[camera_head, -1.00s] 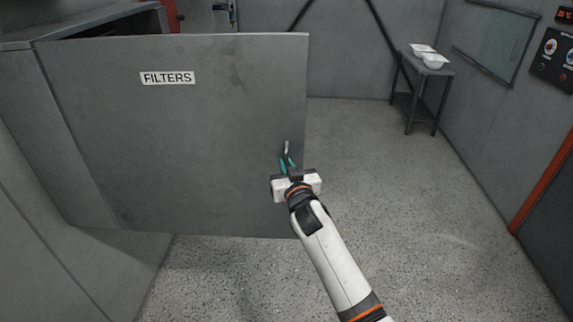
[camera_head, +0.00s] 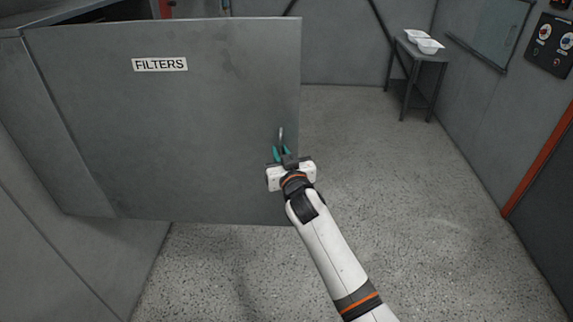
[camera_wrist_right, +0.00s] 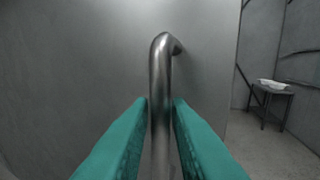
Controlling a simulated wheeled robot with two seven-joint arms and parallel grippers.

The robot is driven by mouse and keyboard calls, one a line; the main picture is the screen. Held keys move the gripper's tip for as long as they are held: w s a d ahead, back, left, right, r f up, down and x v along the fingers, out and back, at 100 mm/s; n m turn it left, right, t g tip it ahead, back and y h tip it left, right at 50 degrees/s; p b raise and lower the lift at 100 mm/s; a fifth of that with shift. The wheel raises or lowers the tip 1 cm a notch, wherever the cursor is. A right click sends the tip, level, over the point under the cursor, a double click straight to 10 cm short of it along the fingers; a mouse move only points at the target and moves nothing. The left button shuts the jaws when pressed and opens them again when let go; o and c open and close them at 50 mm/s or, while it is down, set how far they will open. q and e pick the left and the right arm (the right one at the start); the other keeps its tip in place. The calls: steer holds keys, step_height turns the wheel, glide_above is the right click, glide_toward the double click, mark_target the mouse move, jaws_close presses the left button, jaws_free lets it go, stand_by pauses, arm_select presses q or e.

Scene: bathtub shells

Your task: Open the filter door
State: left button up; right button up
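The grey filter door (camera_head: 170,120), with a "FILTERS" label (camera_head: 160,64), stands swung out from its cabinet, with a dark gap showing at its top. Its metal handle (camera_head: 281,136) is near the door's right edge. My right gripper (camera_head: 282,153) is at the handle. In the right wrist view the handle (camera_wrist_right: 160,75) runs upright between the two teal fingers (camera_wrist_right: 160,125), which appear to press on it from both sides. The lower end of the handle is hidden by the gripper. My left gripper is in neither view.
A small table (camera_head: 418,68) with white trays (camera_head: 425,43) stands at the back right. A control panel (camera_head: 552,45) is on the right wall. The speckled floor (camera_head: 400,200) right of the door is clear.

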steer(key=b+v, duration=0.2)
steer(key=v, duration=0.9)
steer(key=shift+s, duration=0.35)
steer(key=s+d+f+g+h, duration=0.1)
steer(key=d+f+g, duration=0.1)
steer(key=f, duration=1)
steer(key=s+d+f+g+h, duration=0.1)
steer(key=d+f+g, duration=0.1)
steer(key=f, duration=0.9)
steer(key=s+d+f+g+h, duration=0.1)
steer(key=s+d+f+g, duration=0.2)
steer(key=f, duration=0.5)
steer(key=s+d+f+g, duration=0.1)
steer(key=s+d+f, duration=0.3)
steer(key=f, duration=0.5)
steer(key=s+d+f+g+h, duration=0.1)
steer(key=s+d+f, duration=0.3)
steer(key=s, duration=1)
steer(key=s+d+f+m+g+h, duration=0.1)
steer(key=s+d+f+g, duration=0.3)
steer(key=s+f, duration=0.7)
steer(key=s+d+f+g, duration=0.3)
steer(key=s+d+f, duration=0.2)
steer(key=s, duration=1.2)
step_height(320, 180, down, 4)
steer(key=shift+d+r+h+b, duration=0.2)
steer(key=shift+r+h+b, duration=0.05)
steer(key=shift+h+b, duration=0.15)
